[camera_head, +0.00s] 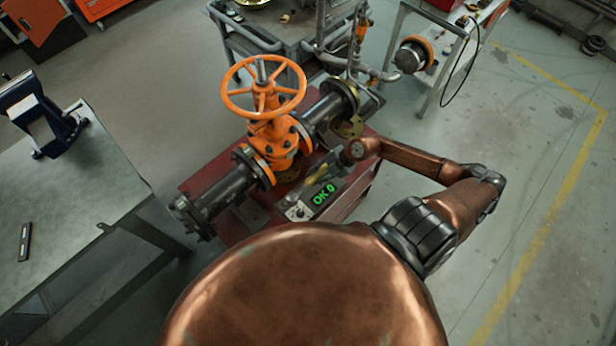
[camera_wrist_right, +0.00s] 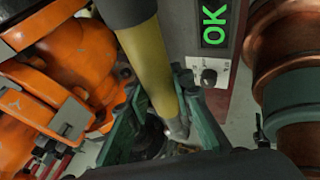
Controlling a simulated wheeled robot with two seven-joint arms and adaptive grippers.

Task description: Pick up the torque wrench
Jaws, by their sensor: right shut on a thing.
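The torque wrench shows in the right wrist view as a yellow shaft (camera_wrist_right: 148,68) with a dark section above it and a metallic end below. My right gripper (camera_wrist_right: 155,118) is shut on the yellow shaft, with a green finger on each side. In the head view the right gripper (camera_head: 325,167) is small, beside the orange gate valve (camera_head: 272,125) and behind the display box. A bit of the yellow wrench (camera_head: 318,175) shows there; the rest is hidden. I cannot tell whether the wrench touches the stand. My left gripper is not in view.
A display box (camera_head: 299,211) reading "OK 0" in green sits on the red stand (camera_head: 226,163), close to the right gripper. The valve's orange handwheel (camera_head: 237,97) rises above. A grey workbench (camera_head: 70,200) stands left; a trolley stands behind. Floor at right is clear.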

